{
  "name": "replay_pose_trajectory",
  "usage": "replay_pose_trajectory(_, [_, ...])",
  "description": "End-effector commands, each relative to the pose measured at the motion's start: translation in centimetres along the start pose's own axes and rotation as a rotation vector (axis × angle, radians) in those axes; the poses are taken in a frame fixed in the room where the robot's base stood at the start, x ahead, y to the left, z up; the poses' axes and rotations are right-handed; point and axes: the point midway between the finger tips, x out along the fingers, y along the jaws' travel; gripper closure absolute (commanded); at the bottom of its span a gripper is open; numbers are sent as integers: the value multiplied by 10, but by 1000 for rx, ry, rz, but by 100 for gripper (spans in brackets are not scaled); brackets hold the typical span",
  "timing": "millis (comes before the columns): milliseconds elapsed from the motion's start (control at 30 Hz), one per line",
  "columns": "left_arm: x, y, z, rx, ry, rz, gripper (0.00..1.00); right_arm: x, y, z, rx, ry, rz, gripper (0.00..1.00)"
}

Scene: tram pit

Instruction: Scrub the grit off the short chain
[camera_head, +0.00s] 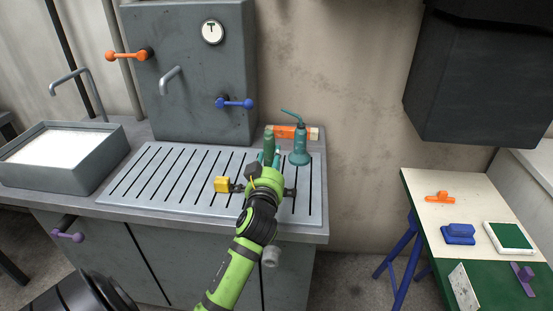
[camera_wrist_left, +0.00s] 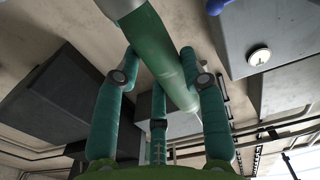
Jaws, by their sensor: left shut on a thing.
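My left gripper (camera_head: 270,158) reaches over the slotted drain board and is shut on a green rod-like thing (camera_wrist_left: 165,55), which also shows upright in the head view (camera_head: 269,138). In the left wrist view the teal fingers (camera_wrist_left: 158,100) close around it. I cannot tell what its far end is. A dark, lumpy strip (camera_head: 236,187) lies on the board beside and behind the gripper, with a yellow block (camera_head: 221,184) at its left end. It may be the short chain, but my gripper and arm hide its middle. My right gripper is not in view.
The slotted board (camera_head: 150,185) is clear on its left. A teal oil can (camera_head: 299,150) and an orange box (camera_head: 285,132) stand behind the gripper. A sink tray (camera_head: 60,150) is at left. A side table (camera_head: 435,185) at right holds an orange clamp (camera_head: 440,197) and blue brush (camera_head: 458,234).

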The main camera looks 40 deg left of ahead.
Motion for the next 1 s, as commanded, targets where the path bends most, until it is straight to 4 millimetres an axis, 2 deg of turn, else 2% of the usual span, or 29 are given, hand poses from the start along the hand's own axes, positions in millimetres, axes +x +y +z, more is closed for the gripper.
replay_pose_trajectory(1000, [0,-44,0,2,-1,-1,93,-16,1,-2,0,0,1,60])
